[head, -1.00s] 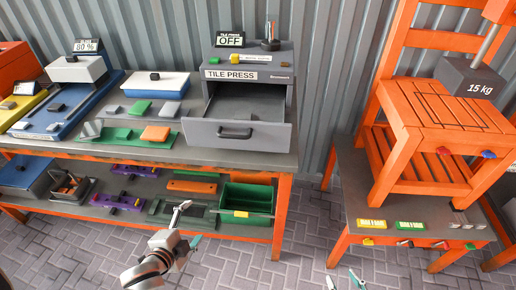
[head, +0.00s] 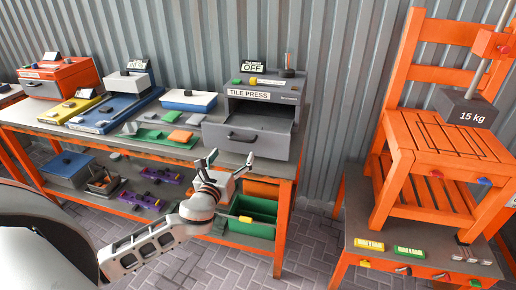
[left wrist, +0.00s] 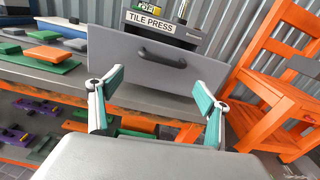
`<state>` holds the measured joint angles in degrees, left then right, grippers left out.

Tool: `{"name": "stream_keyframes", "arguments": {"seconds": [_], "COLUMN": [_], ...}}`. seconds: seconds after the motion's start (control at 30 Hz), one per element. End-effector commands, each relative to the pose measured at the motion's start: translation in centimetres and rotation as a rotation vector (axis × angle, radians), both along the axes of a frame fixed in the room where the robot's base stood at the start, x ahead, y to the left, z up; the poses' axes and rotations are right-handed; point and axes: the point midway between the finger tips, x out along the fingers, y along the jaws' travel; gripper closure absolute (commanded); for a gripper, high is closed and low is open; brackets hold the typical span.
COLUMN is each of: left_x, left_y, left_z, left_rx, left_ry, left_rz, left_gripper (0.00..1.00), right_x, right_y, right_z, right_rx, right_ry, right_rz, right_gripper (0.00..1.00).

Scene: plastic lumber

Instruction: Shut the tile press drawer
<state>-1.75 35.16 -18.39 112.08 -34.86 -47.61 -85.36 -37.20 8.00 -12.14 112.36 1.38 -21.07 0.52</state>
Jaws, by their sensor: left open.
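The grey tile press (head: 262,92) stands at the right end of the workbench. Its drawer (head: 262,143) is pulled out towards me, and the inside looks empty. The dark handle (head: 240,137) is on the drawer front. My left gripper (head: 231,160) is open and empty, just in front of and below the drawer front. In the left wrist view, the drawer front (left wrist: 118,62) and its handle (left wrist: 162,58) lie beyond my spread teal fingertips (left wrist: 160,88). I see no clear contact. My right gripper is out of view.
Loose coloured tiles (head: 180,137) and a white-topped blue box (head: 189,100) lie left of the press. A green bin (head: 252,214) is on the lower shelf. An orange chair (head: 440,150) with a 15 kg weight (head: 472,108) stands to the right.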

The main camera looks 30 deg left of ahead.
Motion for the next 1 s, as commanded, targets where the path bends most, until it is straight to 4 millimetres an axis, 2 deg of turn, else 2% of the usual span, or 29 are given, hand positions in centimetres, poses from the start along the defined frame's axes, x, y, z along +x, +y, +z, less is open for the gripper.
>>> {"name": "stream_keyframes", "arguments": {"seconds": [0.1,0.27,0.5,0.7,1.0], "left_x": [0.4,1.5,5.1,7.3,8.0], "left_y": [0.5,0.9,1.7,2.2,2.4], "left_z": [1.1,1.4,1.4,1.3,1.2], "left_rx": [0.064,0.079,0.076,0.075,0.074], "left_ry": [-0.011,-0.014,-0.013,-0.012,-0.011], "left_rz": [0.008,0.011,0.012,0.01,0.009], "left_gripper": [0.23,0.23,0.23,0.23,0.23], "right_x": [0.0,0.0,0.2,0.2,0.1], "right_y": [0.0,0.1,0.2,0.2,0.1], "right_z": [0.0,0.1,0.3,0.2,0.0], "right_rx": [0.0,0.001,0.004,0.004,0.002], "right_ry": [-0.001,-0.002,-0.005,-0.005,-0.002], "right_rz": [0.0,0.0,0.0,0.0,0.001], "right_gripper": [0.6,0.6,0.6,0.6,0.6]}}
